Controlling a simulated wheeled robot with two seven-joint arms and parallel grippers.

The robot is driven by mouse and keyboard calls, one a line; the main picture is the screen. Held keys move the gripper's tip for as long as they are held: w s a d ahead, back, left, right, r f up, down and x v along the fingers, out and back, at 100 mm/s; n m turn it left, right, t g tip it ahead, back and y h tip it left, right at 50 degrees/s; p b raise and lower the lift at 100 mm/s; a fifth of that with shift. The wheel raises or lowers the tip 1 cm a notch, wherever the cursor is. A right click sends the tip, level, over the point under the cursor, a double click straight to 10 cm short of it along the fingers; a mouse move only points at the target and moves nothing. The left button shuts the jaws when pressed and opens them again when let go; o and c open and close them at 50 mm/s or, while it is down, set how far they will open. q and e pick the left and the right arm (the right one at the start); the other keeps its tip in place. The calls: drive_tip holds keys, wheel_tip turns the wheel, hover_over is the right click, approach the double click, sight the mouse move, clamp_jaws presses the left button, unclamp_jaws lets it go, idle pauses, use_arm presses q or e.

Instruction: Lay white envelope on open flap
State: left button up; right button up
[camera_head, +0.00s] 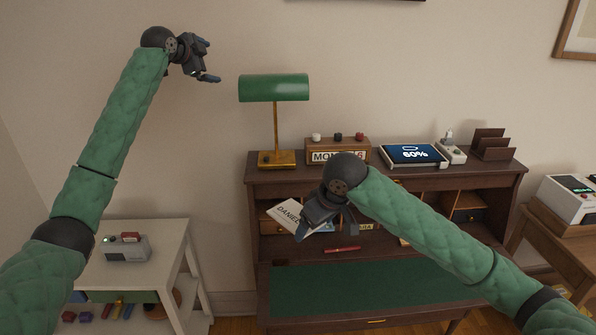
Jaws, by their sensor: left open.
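The open flap (370,287) of the dark wooden desk lies flat with a green inlay; its middle looks bare. A white envelope (287,212) lettered "DANIEL" shows tilted at the left pigeonholes, above the flap's back left. My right gripper (316,230) is in front of it and hides its right part. I cannot tell whether its fingers hold the envelope or are apart. My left gripper (209,60) is open and empty, raised high at the upper left, far from the desk.
A red pen (341,249) lies behind the flap. A partly hidden yellowish item (364,227) is in the pigeonholes. A green lamp (274,88), a calendar block (338,155) and a tablet (413,155) stand on the desk top. A white shelf (172,245) stands left.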

use_arm(q)
drive_tip(key=s+d+r+m+g+h, duration=0.1)
drive_tip(key=s+d+r+m, duration=0.1)
drive_tip(key=r, duration=0.4)
drive_tip(key=s+d+r+m, duration=0.1)
drive_tip(key=s+d+r, duration=0.2)
drive_tip(key=r, duration=0.4)
drive_tip(key=m+g+y, duration=0.7)
drive_tip(key=m+g, duration=0.1)
drive_tip(key=g, duration=0.3)
hover_over(298, 216)
wheel_tip(298, 216, down, 34)
wheel_tip(298, 216, down, 11)
drive_tip(key=shift+s, duration=0.1)
drive_tip(key=c, duration=0.9)
use_arm(e)
drive_tip(key=o, duration=0.9)
